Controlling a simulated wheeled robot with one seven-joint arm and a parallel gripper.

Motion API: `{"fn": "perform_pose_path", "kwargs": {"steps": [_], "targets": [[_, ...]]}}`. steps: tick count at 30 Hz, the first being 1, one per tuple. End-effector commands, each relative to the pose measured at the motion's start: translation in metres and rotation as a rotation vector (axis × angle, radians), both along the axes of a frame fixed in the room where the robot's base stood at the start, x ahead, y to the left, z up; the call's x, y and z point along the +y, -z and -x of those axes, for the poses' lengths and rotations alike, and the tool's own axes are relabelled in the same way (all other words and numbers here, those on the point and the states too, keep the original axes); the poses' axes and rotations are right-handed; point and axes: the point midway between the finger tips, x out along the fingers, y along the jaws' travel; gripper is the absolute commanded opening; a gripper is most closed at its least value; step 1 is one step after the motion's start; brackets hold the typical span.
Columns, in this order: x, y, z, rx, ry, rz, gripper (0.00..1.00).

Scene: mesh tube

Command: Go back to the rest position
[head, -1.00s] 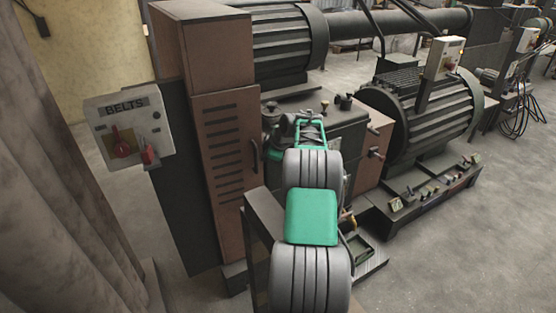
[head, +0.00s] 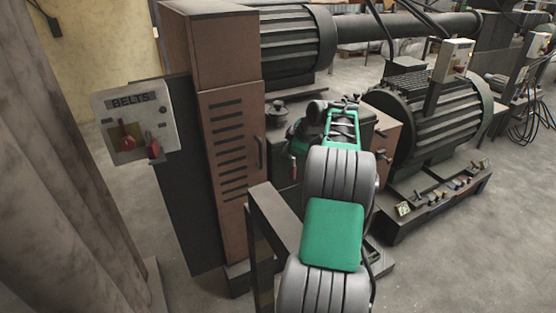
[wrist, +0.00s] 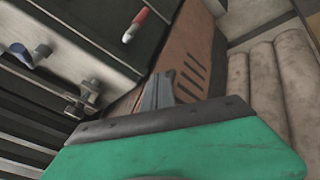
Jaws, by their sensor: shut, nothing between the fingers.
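My gripper (wrist: 160,92) shows in the wrist view past the green and black housing of my own wrist. Its two grey fingers are together with nothing between them. They point toward the brown cabinet with dark vent slots (wrist: 188,70) and appear apart from it. In the head view my arm reaches forward over the dark machine, and its far end is bent to the left. The fingers are not clear to see there.
A BELTS switch box (head: 137,118) with red handles stands left of the brown cabinet (head: 232,150). A red-tipped lever (head: 293,168) sits on the dark machine near my wrist. A ribbed motor (head: 435,115) stands on the right. Open floor (head: 470,255) lies at the lower right.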

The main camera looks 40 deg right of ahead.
Motion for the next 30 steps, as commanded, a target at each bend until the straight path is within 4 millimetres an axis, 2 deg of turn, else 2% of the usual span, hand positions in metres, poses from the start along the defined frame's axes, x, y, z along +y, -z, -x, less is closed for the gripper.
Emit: {"fn": "perform_pose_path", "kwargs": {"steps": [3, 11, 14, 15, 16, 18, 20, 21, 23, 24, 26, 27, 29, 30], "targets": [[-0.007, -0.02, 0.012, -0.003, 0.003, 0.004, 0.0], [-0.009, -0.028, 0.018, -0.001, 0.034, -0.023, 0.0], [-0.009, -0.026, 0.02, 0.003, 0.163, -0.12, 0.0], [-0.014, -0.024, 0.023, 0.011, 0.264, -0.175, 0.0], [-0.018, -0.015, 0.029, 0.03, 0.36, -0.23, 0.0], [-0.012, 0.034, 0.056, 0.12, 0.587, -0.378, 0.0], [-0.002, 0.07, 0.079, 0.197, 0.736, -0.468, 0.0], [0.008, 0.093, 0.097, 0.249, 0.833, -0.52, 0.0], [0.028, 0.118, 0.131, 0.332, 0.998, -0.585, 0.0], [0.047, 0.128, 0.156, 0.386, 1.109, -0.616, 0.0], [0.084, 0.13, 0.185, 0.456, 1.238, -0.632, 0.0], [0.113, 0.127, 0.201, 0.498, 1.296, -0.625, 0.0], [0.16, 0.115, 0.223, 0.548, 1.344, -0.591, 0.0], [0.192, 0.105, 0.235, 0.57, 1.344, -0.558, 0.0]]}}
